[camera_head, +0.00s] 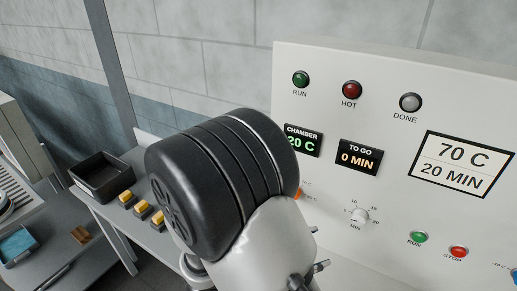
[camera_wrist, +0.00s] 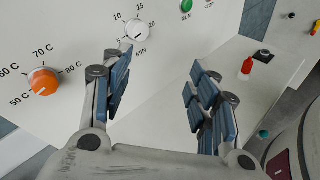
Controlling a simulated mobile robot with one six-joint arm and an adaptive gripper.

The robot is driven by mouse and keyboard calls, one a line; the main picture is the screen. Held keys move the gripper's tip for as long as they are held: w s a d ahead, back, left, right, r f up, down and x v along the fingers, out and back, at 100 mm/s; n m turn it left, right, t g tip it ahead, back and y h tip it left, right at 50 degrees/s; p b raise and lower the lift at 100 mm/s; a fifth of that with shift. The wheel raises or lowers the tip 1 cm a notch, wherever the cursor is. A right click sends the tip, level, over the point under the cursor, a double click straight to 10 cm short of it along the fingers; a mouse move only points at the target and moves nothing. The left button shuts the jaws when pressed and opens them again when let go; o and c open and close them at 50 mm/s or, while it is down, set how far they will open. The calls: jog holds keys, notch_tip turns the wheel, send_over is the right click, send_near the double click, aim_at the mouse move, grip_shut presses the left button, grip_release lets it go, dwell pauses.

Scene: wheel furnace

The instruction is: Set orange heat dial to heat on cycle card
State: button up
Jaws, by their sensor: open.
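The orange heat dial (camera_wrist: 43,81) is on the white panel at the left of the wrist view, with marks from 50 C to 80 C around it. Its pale pointer line seems to face the lower left, near 50 C; I cannot tell exactly. In the head view only a sliver of the dial (camera_head: 298,193) shows behind my arm. The cycle card (camera_head: 459,164) reads 70 C, 20 MIN. My gripper (camera_wrist: 160,68) is open and empty, its fingers wide apart, to the right of the heat dial and not around it.
A white minute dial (camera_wrist: 136,30) is just beyond my left finger; it also shows in the head view (camera_head: 359,216). Green RUN (camera_head: 418,237) and red STOP (camera_head: 458,251) buttons are to its right. The chamber display (camera_head: 303,141) reads 20 C. A black tray (camera_head: 103,178) is at left.

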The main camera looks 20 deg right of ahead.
jog(key=w+a+f+n+t+y+p, duration=0.2)
jog(key=w+a+f+n+t+p, duration=0.3)
jog(key=w+a+n+t, duration=0.5)
jog(key=w+d+r+n+p, duration=0.1)
jog(key=w+d, duration=0.8)
jog(key=d, duration=0.4)
jog(key=shift+w+d+r+n+t, duration=0.15)
jog(key=shift+w+r+n+t, duration=0.15)
jog(key=shift+n+t, duration=0.1)
jog(key=c, duration=1.1)
